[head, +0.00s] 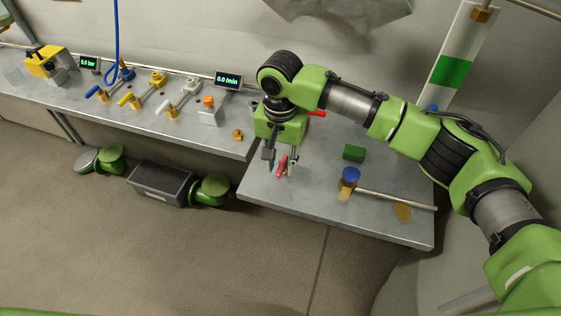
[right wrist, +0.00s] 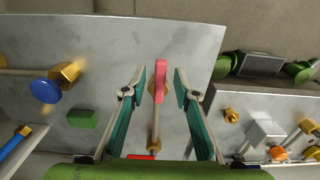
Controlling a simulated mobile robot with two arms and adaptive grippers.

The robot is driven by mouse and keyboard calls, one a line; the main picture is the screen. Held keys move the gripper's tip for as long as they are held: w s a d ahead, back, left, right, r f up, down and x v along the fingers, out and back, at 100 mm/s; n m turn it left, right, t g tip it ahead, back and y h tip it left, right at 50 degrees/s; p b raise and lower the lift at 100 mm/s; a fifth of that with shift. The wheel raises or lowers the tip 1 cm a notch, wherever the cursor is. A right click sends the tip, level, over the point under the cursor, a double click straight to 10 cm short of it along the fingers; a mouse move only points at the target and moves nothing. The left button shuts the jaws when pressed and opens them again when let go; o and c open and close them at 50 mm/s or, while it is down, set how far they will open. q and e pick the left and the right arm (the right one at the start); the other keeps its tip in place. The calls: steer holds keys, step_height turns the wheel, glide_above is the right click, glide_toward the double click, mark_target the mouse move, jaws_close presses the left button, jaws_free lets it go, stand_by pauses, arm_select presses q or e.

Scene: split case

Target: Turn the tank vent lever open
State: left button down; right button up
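A red lever (head: 282,165) stands out near the left edge of the right-hand metal bench, under my right gripper (head: 280,159). In the right wrist view the lever (right wrist: 161,82) lies between the two fingertips of my right gripper (right wrist: 160,84). The fingers are open, with a visible gap on each side of the lever. A brass fitting and pipe (right wrist: 154,130) run back from the lever between the fingers. A second red part (head: 317,113) shows just behind the gripper, partly hidden by the wrist. No label tells which is the tank vent. My left gripper is not in view.
A blue-capped brass valve (head: 350,176) on a pipe and a green block (head: 353,152) are right of the gripper.

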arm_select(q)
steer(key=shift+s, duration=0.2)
arm_select(e)
jaws_close()
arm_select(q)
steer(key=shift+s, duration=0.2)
arm_select(e)
steer(key=shift+r, duration=0.1)
